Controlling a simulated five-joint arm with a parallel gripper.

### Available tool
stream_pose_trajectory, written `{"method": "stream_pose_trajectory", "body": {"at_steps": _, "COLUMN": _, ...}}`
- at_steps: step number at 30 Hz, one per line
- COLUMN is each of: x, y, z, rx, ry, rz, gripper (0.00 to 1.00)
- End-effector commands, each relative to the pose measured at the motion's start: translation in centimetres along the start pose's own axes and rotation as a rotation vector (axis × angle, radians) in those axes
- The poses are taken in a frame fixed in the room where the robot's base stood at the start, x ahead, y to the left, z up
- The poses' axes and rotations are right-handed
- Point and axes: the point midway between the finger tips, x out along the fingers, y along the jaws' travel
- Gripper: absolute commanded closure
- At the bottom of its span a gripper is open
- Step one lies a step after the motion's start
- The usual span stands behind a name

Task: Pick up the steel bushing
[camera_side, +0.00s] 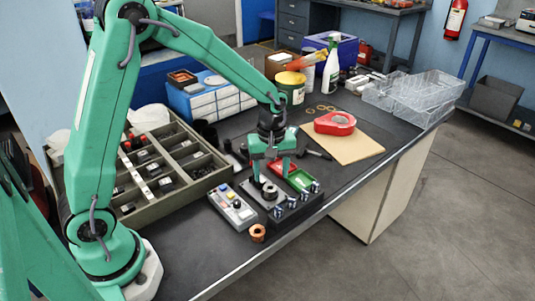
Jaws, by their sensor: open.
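A small ring-shaped metal piece that looks like the steel bushing (270,192) sits on a dark grey plate near the front edge of the bench. Nothing shows between the fingers. Whether the fingertips reach down around the bushing or stop short of it, I cannot tell from this angle.
A copper-coloured ring (258,234) lies near the front edge. A grey button box (233,208) is left of the plate. A black block with several silver-blue pieces (303,194) is right. Red (283,168) and green (300,179) trays stand close behind. A compartment tray (172,190) is left.

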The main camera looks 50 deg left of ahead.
Motion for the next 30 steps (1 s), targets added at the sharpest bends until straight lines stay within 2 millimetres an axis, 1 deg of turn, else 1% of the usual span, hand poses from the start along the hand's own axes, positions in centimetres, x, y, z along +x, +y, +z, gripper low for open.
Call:
{"method": "stream_pose_trajectory", "body": {"at_steps": 5, "x": 0.2, "y": 0.0, "z": 0.0, "rx": 0.000, "ry": 0.000, "rz": 0.000, "gripper": 0.43}}
{"method": "stream_pose_trajectory", "body": {"at_steps": 8, "x": 0.7, "y": -0.1, "z": 0.0, "rx": 0.000, "ry": 0.000, "rz": -0.001, "gripper": 0.43}}
{"method": "stream_pose_trajectory", "body": {"at_steps": 18, "x": 4.3, "y": -0.3, "z": 0.1, "rx": 0.000, "ry": -0.001, "rz": -0.002, "gripper": 0.43}}
{"method": "stream_pose_trajectory", "body": {"at_steps": 21, "x": 5.0, "y": -0.3, "z": 0.1, "rx": 0.000, "ry": -0.001, "rz": -0.001, "gripper": 0.43}}
{"method": "stream_pose_trajectory", "body": {"at_steps": 30, "x": 5.2, "y": -0.3, "z": 0.1, "rx": 0.000, "ry": 0.000, "rz": 0.001, "gripper": 0.43}}
